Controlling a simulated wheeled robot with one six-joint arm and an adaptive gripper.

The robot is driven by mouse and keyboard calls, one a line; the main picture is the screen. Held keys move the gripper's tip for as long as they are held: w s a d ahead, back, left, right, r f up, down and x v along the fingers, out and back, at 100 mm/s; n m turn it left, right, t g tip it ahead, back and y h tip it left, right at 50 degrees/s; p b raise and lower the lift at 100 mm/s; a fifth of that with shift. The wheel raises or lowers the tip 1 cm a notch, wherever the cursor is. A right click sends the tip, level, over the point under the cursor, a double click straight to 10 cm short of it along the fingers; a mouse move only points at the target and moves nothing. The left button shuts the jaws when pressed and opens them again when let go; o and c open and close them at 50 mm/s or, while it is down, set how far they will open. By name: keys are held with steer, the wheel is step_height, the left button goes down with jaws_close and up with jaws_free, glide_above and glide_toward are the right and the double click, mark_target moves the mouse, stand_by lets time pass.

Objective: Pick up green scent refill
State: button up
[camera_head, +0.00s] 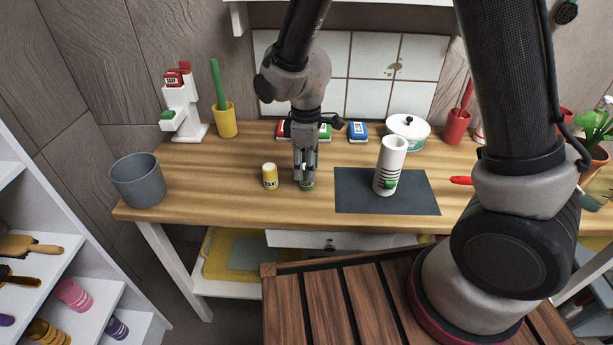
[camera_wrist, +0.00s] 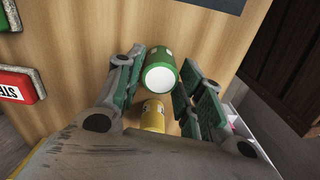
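The green scent refill (camera_wrist: 159,70) is a small green cylinder with a white end, standing on the wooden table. In the head view the green refill (camera_head: 307,186) shows only in part, below my fingers. My gripper (camera_head: 306,173) points down over it. In the wrist view my gripper (camera_wrist: 160,82) has its fingers apart, one on each side of the green refill. A narrow gap seems to show on the finger sides; contact is not clear. A yellow refill (camera_head: 270,176) stands on the table just left of my gripper, and it also shows in the wrist view (camera_wrist: 153,115).
A white dispenser (camera_head: 389,165) stands on a dark mat (camera_head: 350,203) to the right. A grey bucket (camera_head: 138,182) is at the table's left end. Red, green and blue boxes (camera_head: 358,132) lie behind my gripper. The table between bucket and yellow refill is clear.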

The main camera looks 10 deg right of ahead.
steer(key=c, duration=0.4)
